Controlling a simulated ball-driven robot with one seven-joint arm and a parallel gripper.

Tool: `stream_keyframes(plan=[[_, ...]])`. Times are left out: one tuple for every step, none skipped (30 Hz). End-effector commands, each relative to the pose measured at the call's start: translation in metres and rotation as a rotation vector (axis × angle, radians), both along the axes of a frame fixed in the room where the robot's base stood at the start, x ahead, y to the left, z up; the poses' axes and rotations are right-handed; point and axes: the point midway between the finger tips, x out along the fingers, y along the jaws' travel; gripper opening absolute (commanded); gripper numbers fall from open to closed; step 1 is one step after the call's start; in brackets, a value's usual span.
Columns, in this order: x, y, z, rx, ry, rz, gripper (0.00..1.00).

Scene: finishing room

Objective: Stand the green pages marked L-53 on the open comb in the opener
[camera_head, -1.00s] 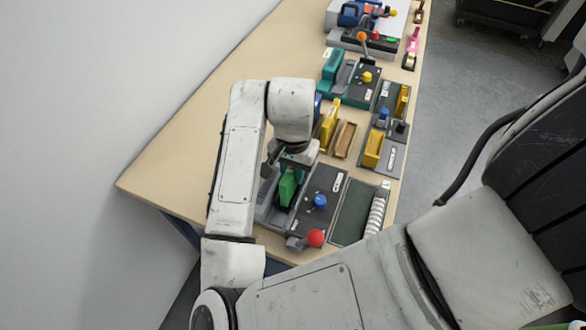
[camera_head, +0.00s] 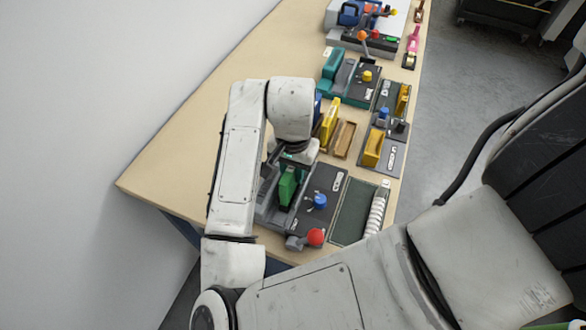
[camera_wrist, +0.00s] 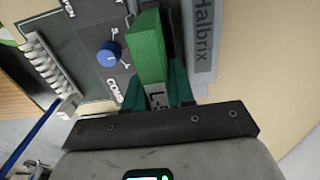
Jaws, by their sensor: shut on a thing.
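The green pages (camera_head: 287,186) stand upright in my gripper over the left part of the opener (camera_head: 330,183), a dark grey machine with a blue knob (camera_head: 320,201) and a red ball lever. In the wrist view the green block (camera_wrist: 147,48) has a pale label (camera_wrist: 158,97), partly hidden, reading about "L-5". My gripper (camera_wrist: 160,92) is shut on the pages with teal fingers at either side. The opener's knob (camera_wrist: 109,54) is beside the pages, near the lettering "COMB". The open comb is hidden; I cannot tell whether the pages touch it.
A grey rail marked Halbrix (camera_wrist: 203,40) runs close beside the pages. A dark green tray (camera_head: 351,213) with a white ribbed comb strip (camera_head: 376,212) lies right of the opener. Yellow blocks (camera_head: 330,124) and a wooden holder (camera_head: 345,139) stand behind. The table's left side (camera_head: 180,160) is clear.

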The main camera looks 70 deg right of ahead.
Motion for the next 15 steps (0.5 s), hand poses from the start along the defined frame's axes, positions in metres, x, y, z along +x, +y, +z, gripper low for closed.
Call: stream_keyframes(plan=[[0.0,0.0,0.0002,0.0,0.0,0.0,0.0],[0.0,0.0,0.0001,0.0,0.0,0.0,0.0],[0.0,0.0,-0.0002,0.0,0.0,0.0,0.0],[0.0,0.0,-0.0005,0.0,0.0,0.0,0.0],[0.0,0.0,-0.0008,0.0,0.0,0.0,0.0],[0.0,0.0,-0.0014,0.0,0.0,0.0,0.0],[0.0,0.0,-0.0019,0.0,0.0,0.0,0.0],[0.0,0.0,-0.0025,0.0,0.0,0.0,0.0],[0.0,0.0,-0.0033,0.0,0.0,0.0,0.0],[0.0,0.0,-0.0039,0.0,0.0,0.0,0.0],[0.0,0.0,-0.0045,0.0,0.0,0.0,0.0],[0.0,0.0,-0.0052,0.0,0.0,0.0,0.0],[0.0,0.0,-0.0058,0.0,0.0,0.0,0.0],[0.0,0.0,-0.0063,0.0,0.0,0.0,0.0],[0.0,0.0,-0.0071,0.0,0.0,0.0,0.0]])
